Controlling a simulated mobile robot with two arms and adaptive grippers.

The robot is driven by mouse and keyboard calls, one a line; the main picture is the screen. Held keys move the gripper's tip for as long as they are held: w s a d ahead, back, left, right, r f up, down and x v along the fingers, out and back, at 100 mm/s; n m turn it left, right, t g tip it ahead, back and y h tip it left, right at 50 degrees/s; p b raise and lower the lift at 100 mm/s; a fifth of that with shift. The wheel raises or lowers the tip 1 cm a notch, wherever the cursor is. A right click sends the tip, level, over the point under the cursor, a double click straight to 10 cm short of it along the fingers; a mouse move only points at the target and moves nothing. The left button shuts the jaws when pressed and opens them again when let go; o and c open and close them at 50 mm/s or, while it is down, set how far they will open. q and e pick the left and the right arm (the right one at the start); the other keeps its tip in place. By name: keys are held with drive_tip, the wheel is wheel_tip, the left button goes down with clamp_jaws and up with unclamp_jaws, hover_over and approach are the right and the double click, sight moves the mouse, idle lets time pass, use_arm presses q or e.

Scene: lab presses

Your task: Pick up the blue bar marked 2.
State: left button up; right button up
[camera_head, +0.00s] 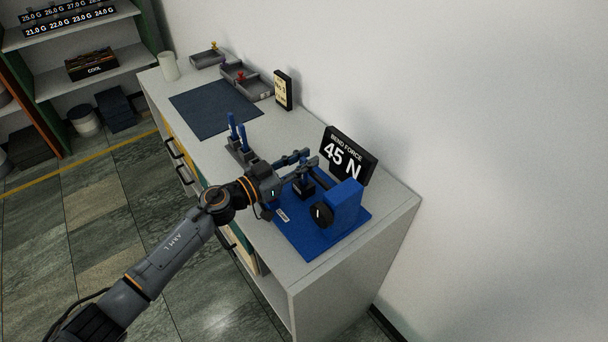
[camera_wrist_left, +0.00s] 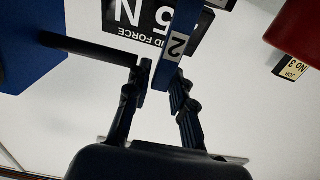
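In the left wrist view the blue bar marked 2 (camera_wrist_left: 182,28) runs down between the fingers of my left gripper (camera_wrist_left: 161,78). Two other blue bars (camera_head: 232,125) stand upright in a grey rack (camera_head: 240,156) left of the gripper. My right gripper is not in view.
A black display (camera_head: 349,153) reading 45 N stands behind the press. A dark rod (camera_wrist_left: 90,48) lies close to the left finger in the wrist view. A dark mat (camera_head: 216,105), grey trays (camera_head: 247,84) and a small sign (camera_head: 283,90) sit farther along the bench.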

use_arm(q)
clamp_jaws()
